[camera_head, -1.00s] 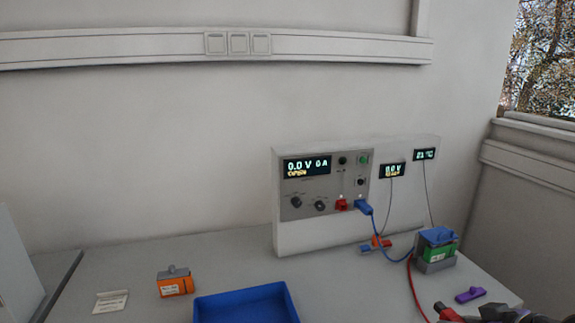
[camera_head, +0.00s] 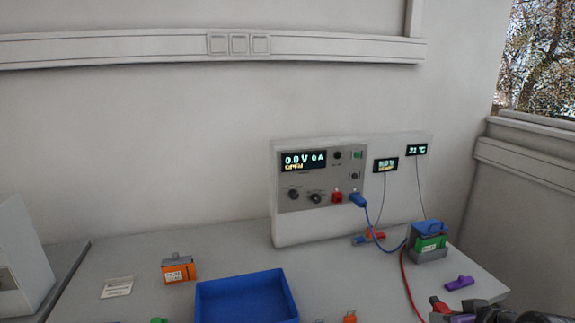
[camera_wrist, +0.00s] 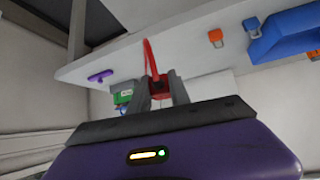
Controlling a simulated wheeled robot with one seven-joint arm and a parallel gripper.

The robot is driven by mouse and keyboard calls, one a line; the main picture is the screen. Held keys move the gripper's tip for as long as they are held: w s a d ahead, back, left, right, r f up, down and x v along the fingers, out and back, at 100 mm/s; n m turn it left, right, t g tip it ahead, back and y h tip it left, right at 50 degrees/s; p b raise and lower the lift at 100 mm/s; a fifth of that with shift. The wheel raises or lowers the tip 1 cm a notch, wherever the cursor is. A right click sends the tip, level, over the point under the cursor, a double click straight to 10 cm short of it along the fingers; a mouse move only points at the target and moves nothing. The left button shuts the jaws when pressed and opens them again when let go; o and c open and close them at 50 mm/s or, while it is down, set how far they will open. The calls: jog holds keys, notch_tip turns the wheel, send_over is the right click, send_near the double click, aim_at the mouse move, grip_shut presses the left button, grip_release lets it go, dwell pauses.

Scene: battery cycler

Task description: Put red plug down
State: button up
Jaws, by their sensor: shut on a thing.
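My gripper (camera_head: 455,311) is at the lower right of the head view, near the table's front edge. In the wrist view my gripper (camera_wrist: 160,88) is shut on the red plug (camera_wrist: 158,88), which sits between its two grey fingers. The red plug (camera_head: 440,305) also shows at the fingertips in the head view. A red cable (camera_head: 404,270) runs from it up toward the green battery. In the wrist view the red cable (camera_wrist: 149,55) leads away from the plug.
The green battery (camera_head: 431,244) stands in a grey holder with a blue top. A purple piece (camera_head: 459,283) lies to its right. A cycler panel (camera_head: 318,178) with a blue plug (camera_head: 358,200) stands behind. A blue tray (camera_head: 245,278) and an orange battery (camera_head: 179,269) are on the left.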

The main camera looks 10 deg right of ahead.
jog(key=s+a+f+n, duration=0.1)
jog(key=s+a+f, duration=0.2)
jog(key=a+f, duration=0.7)
jog(key=s+a+f+y+b, duration=0.1)
jog(key=s+a+f, duration=0.2)
jog(key=a+f, duration=0.8)
jog(key=a, duration=0.3)
jog(key=shift+f+n, duration=0.2)
jog(key=shift+n, duration=0.2)
jog(key=shift+s+a, duration=0.1)
